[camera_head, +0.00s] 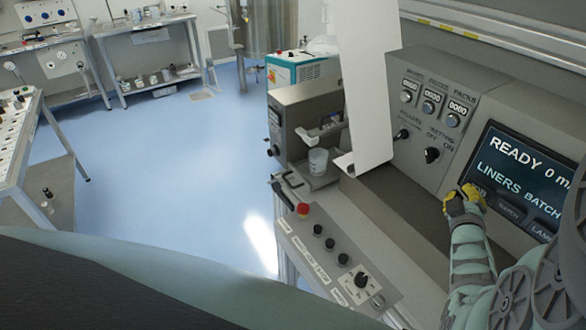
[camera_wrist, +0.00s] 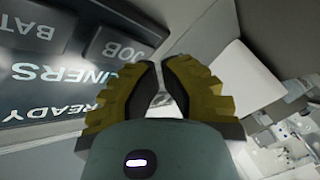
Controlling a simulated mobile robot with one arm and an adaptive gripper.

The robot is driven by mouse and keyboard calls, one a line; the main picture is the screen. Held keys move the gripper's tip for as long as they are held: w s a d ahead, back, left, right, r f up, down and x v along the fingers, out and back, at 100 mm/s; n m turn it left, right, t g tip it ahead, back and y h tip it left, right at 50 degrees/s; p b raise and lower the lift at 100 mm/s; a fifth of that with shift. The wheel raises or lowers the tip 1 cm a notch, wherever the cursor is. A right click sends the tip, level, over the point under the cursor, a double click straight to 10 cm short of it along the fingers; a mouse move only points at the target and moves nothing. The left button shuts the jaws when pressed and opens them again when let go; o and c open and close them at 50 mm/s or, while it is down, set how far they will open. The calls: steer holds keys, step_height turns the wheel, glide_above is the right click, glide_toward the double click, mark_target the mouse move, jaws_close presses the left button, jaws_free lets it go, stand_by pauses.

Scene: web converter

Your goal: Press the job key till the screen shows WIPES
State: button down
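The screen (camera_head: 530,165) is on the sloped console face at the right. It reads READY 0 m, cut off at the picture edge, and LINERS BATCH below. The job key (camera_head: 480,190) is at the screen's lower left, partly hidden by my gripper (camera_head: 464,197). In the wrist view the dark job key (camera_wrist: 124,45) shows upside down, just left of the yellow fingertips. The screen (camera_wrist: 60,85) also shows there, upside down. My gripper (camera_wrist: 161,66) is shut with its fingertips together and nothing seen between them. I cannot tell whether it touches the key.
Keys marked BATCH (camera_head: 508,212) and LAMP (camera_head: 541,230) sit right of the job key. Counters and knobs (camera_head: 431,105) are left of the screen. A red button (camera_head: 303,209) is on the front panel.

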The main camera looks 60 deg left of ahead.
steer(key=shift+w, duration=0.15)
steer(key=shift+w, duration=0.3)
steer(key=shift+w+b, duration=0.35)
steer(key=shift+w, duration=0.15)
stand_by(0.9)
steer(key=shift+s, duration=0.95)
steer(key=s, duration=0.5)
steer(key=shift+a, duration=0.1)
stand_by(0.7)
